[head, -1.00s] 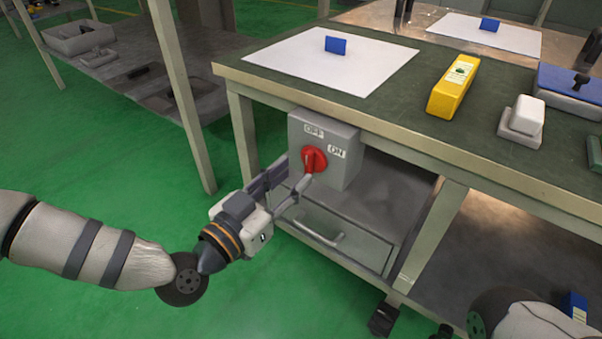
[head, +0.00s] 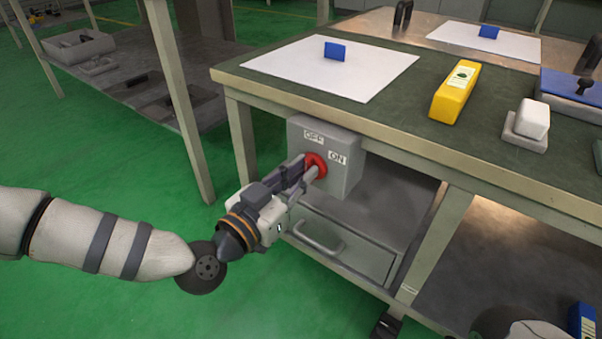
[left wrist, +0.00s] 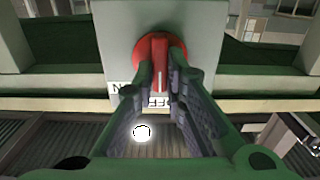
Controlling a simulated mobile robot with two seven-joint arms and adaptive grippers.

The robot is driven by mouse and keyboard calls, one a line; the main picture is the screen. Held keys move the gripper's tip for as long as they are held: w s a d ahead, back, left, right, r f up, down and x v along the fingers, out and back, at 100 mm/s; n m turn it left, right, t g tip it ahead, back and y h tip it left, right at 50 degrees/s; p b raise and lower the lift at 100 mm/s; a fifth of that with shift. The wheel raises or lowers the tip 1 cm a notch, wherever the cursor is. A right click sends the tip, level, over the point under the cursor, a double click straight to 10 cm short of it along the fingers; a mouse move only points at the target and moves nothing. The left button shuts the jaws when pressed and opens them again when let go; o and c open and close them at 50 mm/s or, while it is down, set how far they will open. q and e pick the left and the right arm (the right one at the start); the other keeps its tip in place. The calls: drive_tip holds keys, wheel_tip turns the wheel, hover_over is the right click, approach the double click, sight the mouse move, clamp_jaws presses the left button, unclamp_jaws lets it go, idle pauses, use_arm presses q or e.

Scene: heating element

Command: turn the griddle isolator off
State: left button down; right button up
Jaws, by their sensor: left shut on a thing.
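The griddle isolator is a grey box (head: 343,175) under the bench edge, with a red rotary knob (head: 316,163) on its front. The OFF label (head: 314,136) is above the knob and the ON label (head: 337,158) is to its right. My left gripper (head: 312,172) is shut on the knob, one finger on each side of its raised bar. In the left wrist view the red knob (left wrist: 160,62) shows between the fingers, its bar upright in the picture and roughly in line with the OFF label. The fingers partly cover the labels there. A dark part at the bottom edge may be my right gripper.
The bench top (head: 420,115) overhangs the box. It bears white sheets, a yellow box (head: 455,92) and a white block (head: 533,119). A drawer (head: 345,250) is below the box, and a bench leg (head: 435,240) stands to the right.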

use_arm(q)
drive_tip(key=n, duration=0.3)
drive_tip(key=shift+n, duration=0.4)
drive_tip(key=n, duration=0.4)
drive_tip(key=shift+a+f+n, duration=0.15)
drive_tip(key=shift+f+n, duration=0.05)
drive_tip(key=shift+n, duration=0.1)
drive_tip(key=n+b, duration=0.1)
drive_tip(key=n, duration=0.4)
drive_tip(key=shift+w+f, duration=0.1)
drive_tip(key=shift+f, duration=0.05)
drive_tip(key=shift+n+b, duration=0.75)
drive_tip(key=shift+n, duration=1.35)
drive_tip(key=c, duration=1.6)
unclamp_jaws()
drive_tip(key=shift+c, duration=0.2)
